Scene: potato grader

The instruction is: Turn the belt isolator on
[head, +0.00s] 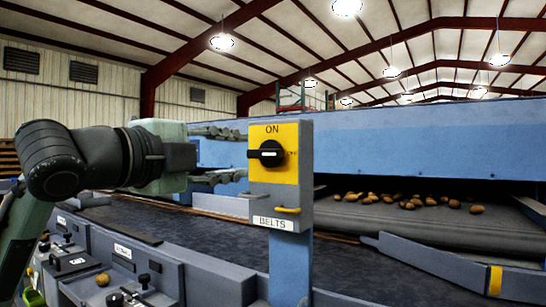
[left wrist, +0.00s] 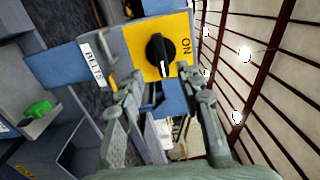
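The belt isolator is a grey box with a yellow plate (head: 290,133) marked ON at its top. My right gripper is out of view.
A yellow hasp-like bar (head: 288,210) sticks out below the plate. A dark conveyor (head: 205,232) runs behind the post, and potatoes (head: 410,201) lie on a belt at right. Grey bins with small black fittings (head: 125,255) stand at lower left. A green object (left wrist: 38,109) lies in one bin.

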